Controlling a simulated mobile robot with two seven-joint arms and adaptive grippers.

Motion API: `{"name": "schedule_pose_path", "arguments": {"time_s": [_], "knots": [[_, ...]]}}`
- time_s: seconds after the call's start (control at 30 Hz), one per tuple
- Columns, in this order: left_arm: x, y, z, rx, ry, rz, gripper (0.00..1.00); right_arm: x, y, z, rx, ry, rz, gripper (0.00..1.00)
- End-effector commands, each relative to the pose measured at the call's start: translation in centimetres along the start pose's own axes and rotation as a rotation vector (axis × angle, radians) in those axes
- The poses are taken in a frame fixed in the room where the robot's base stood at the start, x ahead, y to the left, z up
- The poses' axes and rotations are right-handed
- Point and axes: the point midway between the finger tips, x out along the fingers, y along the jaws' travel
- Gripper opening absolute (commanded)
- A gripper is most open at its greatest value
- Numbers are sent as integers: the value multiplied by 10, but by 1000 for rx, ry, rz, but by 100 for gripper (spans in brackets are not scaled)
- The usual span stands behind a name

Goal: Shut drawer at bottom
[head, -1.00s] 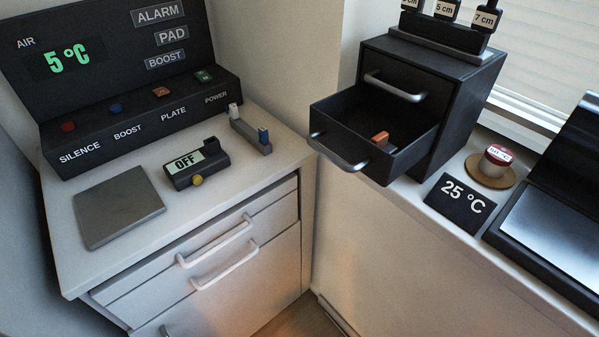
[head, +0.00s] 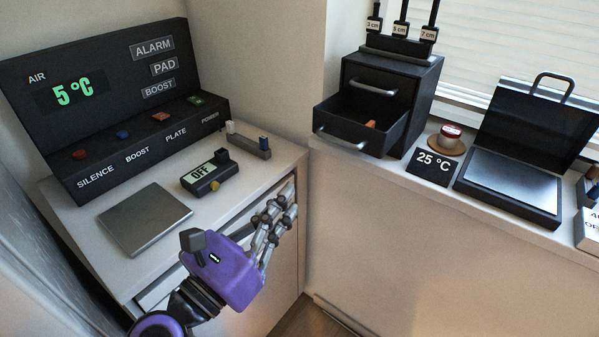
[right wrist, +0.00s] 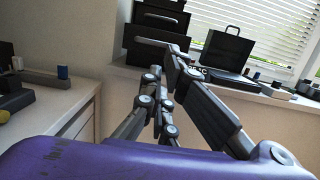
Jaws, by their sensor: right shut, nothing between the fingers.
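A small black drawer unit (head: 417,100) stands on the sill by the window. Its bottom drawer (head: 392,137) is pulled out, with a metal bar handle (head: 341,139) on its front and an orange item (head: 370,124) inside. The top drawer (head: 374,83) is closed. My right gripper (head: 284,198), on a purple wrist, is shut and empty, in front of the white cabinet. It is apart from the drawer, below and left of its handle. In the right wrist view, the fingers (right wrist: 163,75) point toward the drawer unit (right wrist: 150,22) and cover part of its front. My left gripper is not in view.
A white cabinet top (head: 78,221) holds a control panel (head: 130,140), a grey plate (head: 145,218) and a small OFF device (head: 208,173).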

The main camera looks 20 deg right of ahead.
Motion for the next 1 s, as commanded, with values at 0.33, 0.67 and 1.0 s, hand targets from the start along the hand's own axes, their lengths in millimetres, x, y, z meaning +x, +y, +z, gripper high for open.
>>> {"name": "schedule_pose_path", "arguments": {"time_s": [0.33, 0.67, 1.0], "knots": [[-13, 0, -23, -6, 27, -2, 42, 64, -1, 6, -2, -10, -2, 0], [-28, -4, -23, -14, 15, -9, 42, 123, 0, 5, -4, -9, 0, 0], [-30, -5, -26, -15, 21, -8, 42, 137, 0, 1, -6, -4, 1, 0]]}}
